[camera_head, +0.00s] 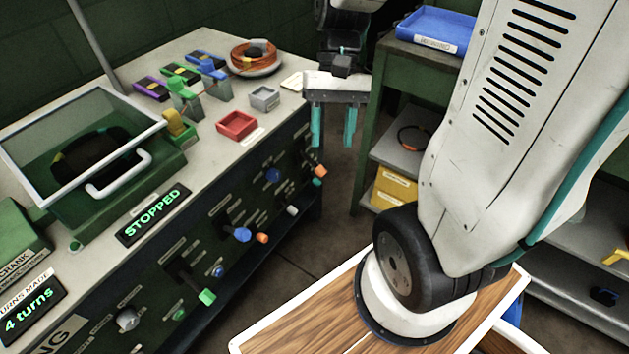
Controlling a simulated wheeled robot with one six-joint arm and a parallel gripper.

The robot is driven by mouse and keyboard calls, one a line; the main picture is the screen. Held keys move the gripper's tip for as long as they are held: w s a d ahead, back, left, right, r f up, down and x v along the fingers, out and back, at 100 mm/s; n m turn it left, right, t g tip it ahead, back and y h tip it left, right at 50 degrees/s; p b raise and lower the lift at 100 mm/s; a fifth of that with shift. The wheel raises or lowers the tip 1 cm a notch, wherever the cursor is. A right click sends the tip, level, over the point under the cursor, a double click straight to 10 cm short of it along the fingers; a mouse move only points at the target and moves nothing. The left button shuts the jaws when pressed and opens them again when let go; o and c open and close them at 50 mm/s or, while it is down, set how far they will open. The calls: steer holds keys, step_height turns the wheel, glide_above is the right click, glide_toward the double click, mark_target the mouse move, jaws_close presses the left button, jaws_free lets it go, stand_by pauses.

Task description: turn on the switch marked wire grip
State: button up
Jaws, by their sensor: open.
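The dark front panel (165,262) of the bench carries several switches and knobs with coloured ends. Among them are a green-ended lever (206,297), a blue knob (242,235), an orange knob (262,238), a white knob (292,210) and an orange-red knob (320,171). Small label plates sit by them, but their text is too small to read, so I cannot tell which switch is marked wire grip. My gripper (333,125) hangs beyond the bench's right end with its two teal fingers pointing down, apart and empty. It appears clear of the panel.
A lidded machine (128,180) stands on the bench beside a display reading STOPPED (153,214). Another display reads 4 turns (33,309). A red tray (236,125), a grey tray (264,98) and an orange coil (254,57) lie on top. Shelving (400,160) stands right of my gripper.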

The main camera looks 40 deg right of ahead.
steer(key=w+d+f+m+y, duration=0.3)
steer(key=w+f+m+y, duration=0.25)
steer(key=f, duration=0.45)
steer(key=m+t+h, duration=0.2)
steer(key=m+t, duration=1.9)
steer(key=m, duration=0.2)
glide_toward(317, 183)
steer(key=w+f, duration=0.1)
steer(key=w, duration=0.2)
steer(key=x, duration=0.7)
steer(key=shift+a, duration=0.15)
steer(key=shift+w+a, duration=0.15)
steer(key=shift+w, duration=0.15)
steer(key=c, duration=1)
